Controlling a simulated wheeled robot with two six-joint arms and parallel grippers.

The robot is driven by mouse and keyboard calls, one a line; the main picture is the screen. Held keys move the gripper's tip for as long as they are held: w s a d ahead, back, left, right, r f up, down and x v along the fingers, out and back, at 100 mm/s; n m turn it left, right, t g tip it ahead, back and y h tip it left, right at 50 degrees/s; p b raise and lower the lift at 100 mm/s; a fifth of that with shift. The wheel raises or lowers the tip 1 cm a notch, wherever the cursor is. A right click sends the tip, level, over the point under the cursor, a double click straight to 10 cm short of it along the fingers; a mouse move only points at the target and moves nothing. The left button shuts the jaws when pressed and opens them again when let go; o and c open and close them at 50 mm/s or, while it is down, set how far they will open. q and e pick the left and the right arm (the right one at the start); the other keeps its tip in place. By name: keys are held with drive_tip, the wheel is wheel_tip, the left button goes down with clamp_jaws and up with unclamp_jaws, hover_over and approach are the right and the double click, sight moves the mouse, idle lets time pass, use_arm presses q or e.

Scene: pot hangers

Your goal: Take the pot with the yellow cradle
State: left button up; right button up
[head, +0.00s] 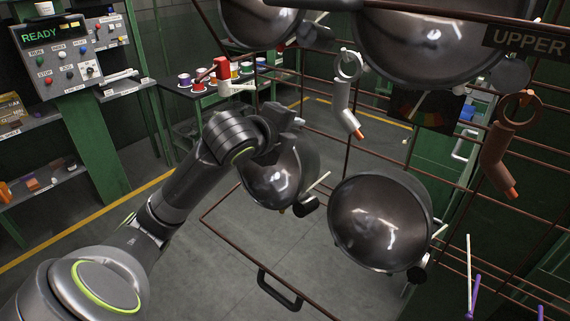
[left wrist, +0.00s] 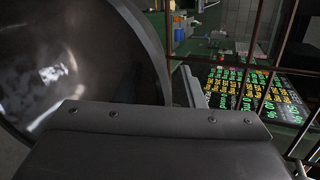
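Several dark, shiny round pots hang on a brown wire rack. In the head view one lower pot (head: 280,178) is at the middle left and another lower pot (head: 380,222) is to its right. Two upper pots show, the upper left pot (head: 258,22) and the upper right pot (head: 432,38). I cannot make out a yellow cradle on any of them. My left gripper (head: 291,116) is just above the lower left pot and partly covers it; its fingers are unclear. In the left wrist view a pot (left wrist: 85,70) fills the left side, close to the gripper. My right gripper is out of view.
A white hook-like piece (head: 345,95) and a brown one (head: 505,150) hang on the rack (head: 350,170). A table (head: 215,92) with coloured cups stands behind. A control panel (head: 75,55) reading READY is at upper left. A lit display board (left wrist: 255,92) shows in the wrist view.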

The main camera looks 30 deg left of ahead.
use_arm(q)
clamp_jaws()
drive_tip(key=shift+r, duration=0.15)
idle(0.5)
